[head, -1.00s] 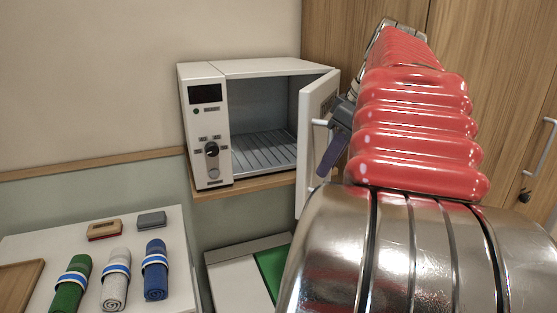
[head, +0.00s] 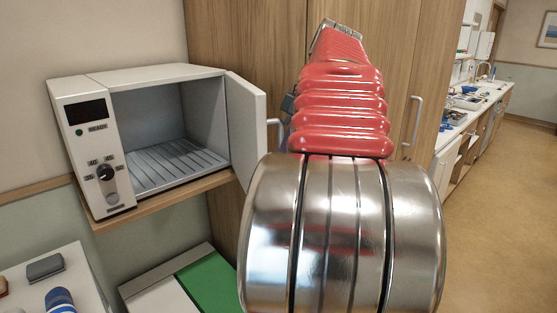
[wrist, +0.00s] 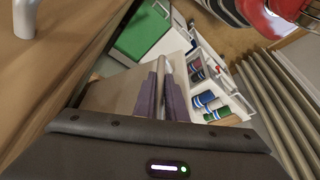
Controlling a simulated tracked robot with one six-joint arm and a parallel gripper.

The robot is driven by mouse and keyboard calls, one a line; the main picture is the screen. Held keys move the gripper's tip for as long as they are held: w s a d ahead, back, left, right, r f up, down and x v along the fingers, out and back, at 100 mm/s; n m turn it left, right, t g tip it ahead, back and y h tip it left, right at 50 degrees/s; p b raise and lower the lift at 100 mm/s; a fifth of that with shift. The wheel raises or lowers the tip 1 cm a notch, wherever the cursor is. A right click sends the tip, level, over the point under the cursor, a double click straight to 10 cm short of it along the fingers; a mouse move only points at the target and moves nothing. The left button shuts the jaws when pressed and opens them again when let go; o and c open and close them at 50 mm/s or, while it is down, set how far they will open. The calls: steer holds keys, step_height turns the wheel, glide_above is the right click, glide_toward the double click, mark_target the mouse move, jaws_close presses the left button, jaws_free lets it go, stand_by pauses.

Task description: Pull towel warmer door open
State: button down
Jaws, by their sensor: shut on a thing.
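The towel warmer (head: 150,72) is a white box on a wooden shelf at the left of the head view. Its door (head: 245,130) stands wide open on the right side, and the grey ribbed inside shows empty. The door handle (head: 273,122) is a bar on the door's outer face, mostly hidden by the door and my arm. My gripper (head: 286,106) is at the handle, largely behind my red arm sleeve. In the wrist view my gripper (wrist: 161,95) is shut on a grey bar, the handle, between its purplish fingers.
A wooden cupboard (head: 235,35) with a handle (head: 412,122) stands close behind the door and arm. Below is a white surface with a green panel (head: 207,282). Rolled towels (wrist: 205,100) show in the wrist view. Open floor (head: 500,200) lies at the right.

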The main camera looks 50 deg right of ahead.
steer(key=shift+d, duration=0.1)
stand_by(0.3)
steer(key=c, duration=2)
jaws_free()
steer(key=shift+w, duration=0.15)
steer(key=shift+c, duration=0.2)
steer(key=shift+o, duration=1.1)
steer(key=v, duration=1.1)
steer(key=shift+s+r, duration=0.3)
steer(key=shift+r, duration=0.05)
